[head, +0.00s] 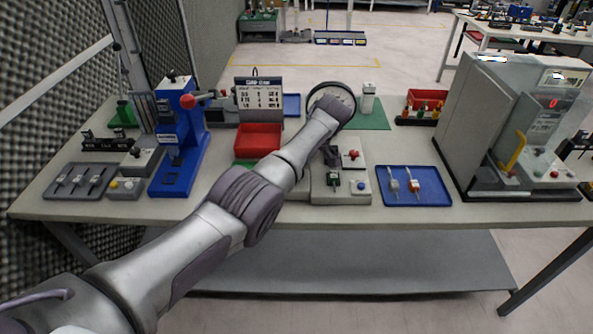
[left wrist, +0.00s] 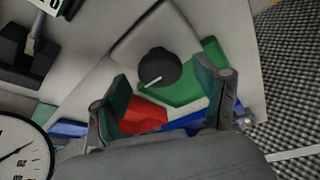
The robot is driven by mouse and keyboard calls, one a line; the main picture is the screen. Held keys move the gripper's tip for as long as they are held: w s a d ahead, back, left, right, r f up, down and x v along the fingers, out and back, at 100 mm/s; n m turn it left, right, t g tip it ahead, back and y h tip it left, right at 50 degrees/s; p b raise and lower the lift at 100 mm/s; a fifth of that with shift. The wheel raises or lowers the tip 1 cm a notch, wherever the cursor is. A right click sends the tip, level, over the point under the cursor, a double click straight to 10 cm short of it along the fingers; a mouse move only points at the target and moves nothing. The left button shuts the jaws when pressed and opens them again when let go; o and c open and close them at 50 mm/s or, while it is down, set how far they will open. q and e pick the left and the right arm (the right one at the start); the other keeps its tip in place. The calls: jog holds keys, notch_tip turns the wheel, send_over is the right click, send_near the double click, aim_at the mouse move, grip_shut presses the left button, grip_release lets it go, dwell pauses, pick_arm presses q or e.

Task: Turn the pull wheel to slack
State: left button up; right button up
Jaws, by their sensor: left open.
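In the left wrist view a round dark wheel (left wrist: 158,70) with a white pointer line sits on a pale grey housing (left wrist: 145,38). It appears to be the pull wheel. My left gripper (left wrist: 164,72) is open, and the wheel appears between its two fingertips with a visible gap on each side. I cannot tell how far the fingers are from it in depth. In the head view my left arm (head: 250,205) reaches over the bench. Its far end hides the fingers and the wheel there. My right gripper is in neither view.
A round dial (left wrist: 14,155) stands close by at lower left in the wrist view. In the head view a red bin (head: 258,138), a blue press (head: 178,140), a grey box (head: 352,186) with buttons, a blue tray (head: 413,199) and a large grey machine (head: 490,110) occupy the bench.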

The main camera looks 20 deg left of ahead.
pick_arm(q)
jog(key=v, duration=1)
jog(key=shift+r, duration=0.2)
jog(key=shift+f, duration=0.1)
